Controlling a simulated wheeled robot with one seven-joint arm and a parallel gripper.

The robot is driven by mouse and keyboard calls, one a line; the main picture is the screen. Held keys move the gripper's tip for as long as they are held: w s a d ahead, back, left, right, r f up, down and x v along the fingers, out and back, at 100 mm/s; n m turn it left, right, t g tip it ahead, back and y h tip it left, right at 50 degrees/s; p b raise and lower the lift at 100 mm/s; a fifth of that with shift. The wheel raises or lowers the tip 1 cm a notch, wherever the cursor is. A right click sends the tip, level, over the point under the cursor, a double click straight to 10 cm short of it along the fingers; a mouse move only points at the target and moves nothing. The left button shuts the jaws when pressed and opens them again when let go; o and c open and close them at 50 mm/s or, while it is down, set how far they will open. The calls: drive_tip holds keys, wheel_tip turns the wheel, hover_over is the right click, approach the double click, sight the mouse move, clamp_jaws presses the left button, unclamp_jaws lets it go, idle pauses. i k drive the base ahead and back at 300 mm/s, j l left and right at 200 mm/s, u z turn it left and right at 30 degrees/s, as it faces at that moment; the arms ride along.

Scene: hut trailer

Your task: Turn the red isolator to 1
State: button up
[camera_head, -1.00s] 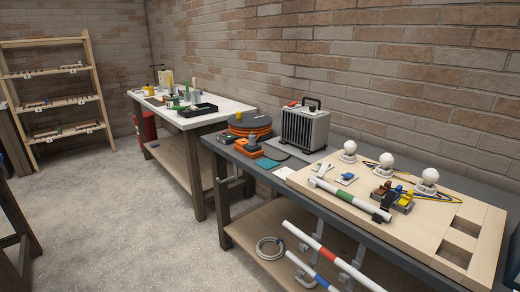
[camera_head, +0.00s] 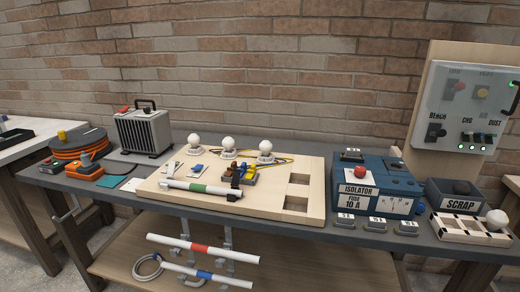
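The red isolator (camera_head: 360,172) is a small red knob on top of a blue box. The box (camera_head: 392,187) stands on the bench towards the right and has white labels reading "ISOLATOR" and "FUSE 10 A". A small dark plate with white marks stands behind the knob. Its marks and the way the knob points are too small to read. My gripper is not in view.
A wooden board (camera_head: 152,190) with white bulbs and a green-banded tube lies left of the box. A grey switch panel (camera_head: 464,95) stands behind right. A scrap box (camera_head: 453,197) and a slotted wooden tray (camera_head: 440,228) stand at the right. Small labelled blocks (camera_head: 376,225) sit in front of the box.

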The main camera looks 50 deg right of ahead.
sight(360, 171)
drive_tip(key=z, duration=1.4)
